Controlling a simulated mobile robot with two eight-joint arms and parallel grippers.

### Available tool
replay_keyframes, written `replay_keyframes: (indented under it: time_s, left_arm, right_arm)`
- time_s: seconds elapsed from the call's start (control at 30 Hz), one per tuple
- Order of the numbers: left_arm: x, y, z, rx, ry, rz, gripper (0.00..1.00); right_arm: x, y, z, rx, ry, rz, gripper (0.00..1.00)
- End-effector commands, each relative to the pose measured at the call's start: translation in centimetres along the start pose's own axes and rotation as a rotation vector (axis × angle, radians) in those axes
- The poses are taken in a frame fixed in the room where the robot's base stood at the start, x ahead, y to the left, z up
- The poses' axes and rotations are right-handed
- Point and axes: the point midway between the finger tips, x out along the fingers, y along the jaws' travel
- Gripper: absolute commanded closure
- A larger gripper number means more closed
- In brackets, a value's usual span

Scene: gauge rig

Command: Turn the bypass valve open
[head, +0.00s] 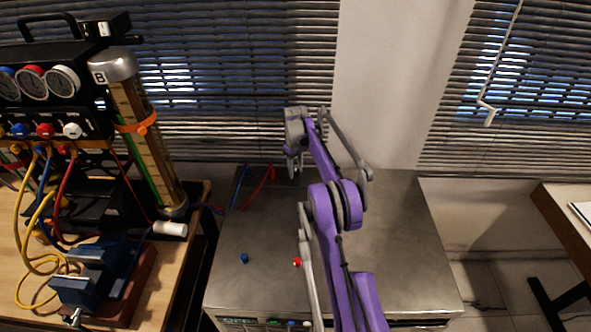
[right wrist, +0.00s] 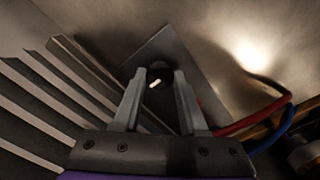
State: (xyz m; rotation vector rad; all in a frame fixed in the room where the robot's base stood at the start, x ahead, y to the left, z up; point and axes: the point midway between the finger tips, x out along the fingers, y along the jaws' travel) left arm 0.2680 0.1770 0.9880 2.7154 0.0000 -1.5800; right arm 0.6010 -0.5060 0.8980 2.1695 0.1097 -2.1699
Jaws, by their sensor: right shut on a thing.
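The bypass valve shows in the right wrist view as a dark round knob (right wrist: 155,74) with a short white mark, tilted up to the right. It sits on a grey square plate (right wrist: 190,57). My right gripper (right wrist: 158,92) has one finger on each side of the knob and is shut on it. In the head view my right gripper (head: 296,170) reaches down to the back of the grey metal cabinet top (head: 385,235); the arm and gripper hide the knob there. My left gripper is not in view.
Red and blue hoses (right wrist: 245,124) run beside the plate. A small blue fitting (head: 244,258) and a red one (head: 297,262) sit on the cabinet top. The left bench holds a gauge panel (head: 45,85), a tilted cylinder (head: 145,130) and a blue vise (head: 95,275). Blinds hang behind.

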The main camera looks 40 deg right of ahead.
Motion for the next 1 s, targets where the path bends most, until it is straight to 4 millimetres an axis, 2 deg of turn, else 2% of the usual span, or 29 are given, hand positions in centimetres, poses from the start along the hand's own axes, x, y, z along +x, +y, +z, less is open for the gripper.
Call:
replay_keyframes:
  time_s: [0.23,0.27,0.4,0.77,0.87,1.0]
  left_arm:
    - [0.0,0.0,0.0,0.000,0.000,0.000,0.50]
    - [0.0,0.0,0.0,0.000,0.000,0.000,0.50]
    - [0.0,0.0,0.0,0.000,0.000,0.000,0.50]
    - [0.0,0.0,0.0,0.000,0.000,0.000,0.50]
    - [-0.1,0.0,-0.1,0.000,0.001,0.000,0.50]
    - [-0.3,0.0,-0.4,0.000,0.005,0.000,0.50]
  right_arm:
    - [-0.1,0.0,0.0,-0.001,0.002,0.001,1.00]
    - [-0.1,0.0,0.0,-0.001,0.002,0.001,0.55]
    - [-0.1,0.0,0.0,0.000,0.001,0.001,0.29]
    - [-0.4,0.0,0.0,0.000,0.000,0.000,0.28]
    - [-1.6,0.0,0.0,0.001,0.001,0.000,0.28]
    - [-4.4,0.0,-0.1,0.001,0.001,0.000,0.28]
